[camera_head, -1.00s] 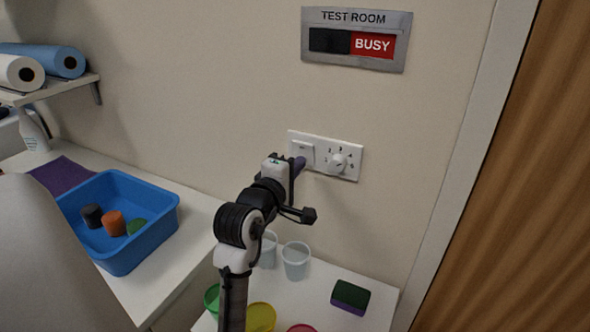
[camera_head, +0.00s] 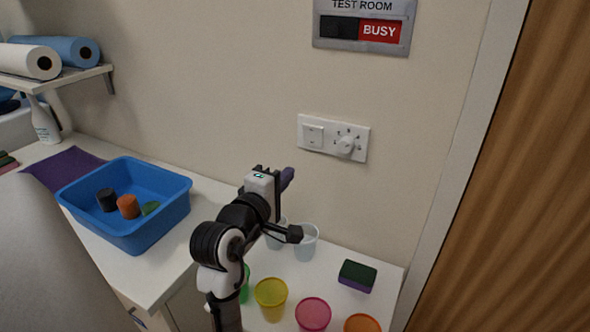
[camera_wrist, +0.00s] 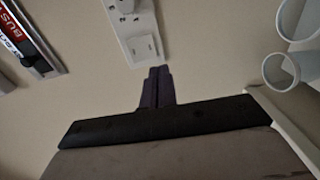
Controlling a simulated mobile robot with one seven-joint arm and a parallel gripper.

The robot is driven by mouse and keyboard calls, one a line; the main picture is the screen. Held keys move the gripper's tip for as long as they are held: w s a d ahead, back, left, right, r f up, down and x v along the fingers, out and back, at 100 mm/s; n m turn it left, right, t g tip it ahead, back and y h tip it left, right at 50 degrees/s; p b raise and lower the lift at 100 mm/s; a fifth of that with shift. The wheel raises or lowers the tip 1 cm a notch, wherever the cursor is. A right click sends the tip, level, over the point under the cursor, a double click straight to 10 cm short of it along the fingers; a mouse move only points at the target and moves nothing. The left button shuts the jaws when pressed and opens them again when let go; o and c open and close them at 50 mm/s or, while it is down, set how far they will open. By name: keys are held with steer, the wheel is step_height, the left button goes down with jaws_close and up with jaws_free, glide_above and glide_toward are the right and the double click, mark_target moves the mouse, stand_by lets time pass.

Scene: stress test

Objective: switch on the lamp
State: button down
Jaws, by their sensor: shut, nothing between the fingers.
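A white wall plate (camera_head: 330,153) carries a rocker switch (camera_head: 313,136) on its left and a round dial knob (camera_head: 345,145) on its right, with small marks around the knob. The plate also shows at the top of the wrist view (camera_wrist: 146,52). My gripper (camera_head: 287,178) is shut and empty, below and left of the plate in the head view, apart from the switch. No lamp is in view.
A TEST ROOM sign (camera_head: 362,27) reading BUSY hangs above the plate. Below are cups (camera_head: 305,241), coloured tubs (camera_head: 271,293) and a sponge (camera_head: 357,275). A blue bin (camera_head: 165,222) stands left; a wooden door (camera_head: 510,200) is right. The wall around the plate is clear.

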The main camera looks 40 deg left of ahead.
steer(key=shift+v, duration=1.75)
steer(key=shift+f, duration=0.1)
